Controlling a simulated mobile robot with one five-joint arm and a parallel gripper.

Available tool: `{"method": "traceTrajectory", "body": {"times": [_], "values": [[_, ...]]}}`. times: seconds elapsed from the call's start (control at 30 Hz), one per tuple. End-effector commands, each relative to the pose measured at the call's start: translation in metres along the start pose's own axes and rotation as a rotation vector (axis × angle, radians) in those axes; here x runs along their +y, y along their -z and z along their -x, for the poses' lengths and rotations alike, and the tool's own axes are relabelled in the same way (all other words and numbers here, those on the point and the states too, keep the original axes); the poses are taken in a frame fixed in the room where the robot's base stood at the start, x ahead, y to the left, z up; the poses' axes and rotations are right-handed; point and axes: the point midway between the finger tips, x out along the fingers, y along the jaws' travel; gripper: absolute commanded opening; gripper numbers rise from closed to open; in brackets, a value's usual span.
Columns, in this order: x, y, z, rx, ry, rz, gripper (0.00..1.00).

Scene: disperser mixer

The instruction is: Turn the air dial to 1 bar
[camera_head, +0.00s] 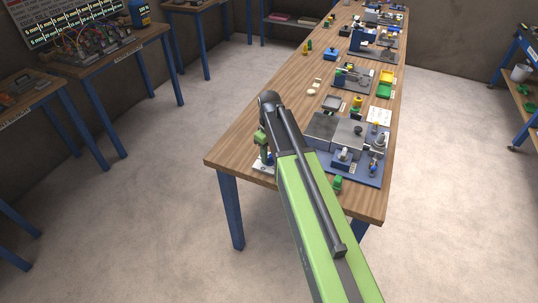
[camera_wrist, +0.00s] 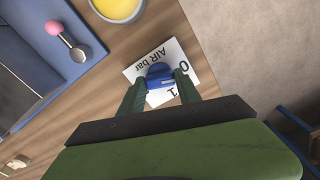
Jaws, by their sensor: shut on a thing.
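The air dial is a small blue knob (camera_wrist: 159,77) on a white plate (camera_wrist: 140,69) in the wrist view. The plate reads "AIR bar", with a 0 at its right and a 1 at the side near my gripper. My gripper (camera_wrist: 160,88) has its dark green fingers on either side of the knob, shut on it. A pale mark shows on the knob, but I cannot tell exactly which number it points to. In the head view my gripper (camera_head: 262,143) is over the white plate (camera_head: 262,166) at the bench's left edge; the knob is hidden there.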

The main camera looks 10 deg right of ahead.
Motion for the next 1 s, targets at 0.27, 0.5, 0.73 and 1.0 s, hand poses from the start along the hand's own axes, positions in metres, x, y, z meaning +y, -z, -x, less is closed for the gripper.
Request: {"method": "traceTrajectory", "body": {"times": [0.27,0.5,0.73,1.0], "values": [[-0.0003,0.0002,-0.0001,0.0,0.0,-0.033,0.0],[-0.0005,0.0004,-0.0002,0.0,0.0,-0.166,0.0],[-0.0017,0.0012,-0.0002,0.0,0.0,-0.371,0.0],[-0.002,0.0014,-0.0002,0.0,0.001,-0.628,0.0]]}}
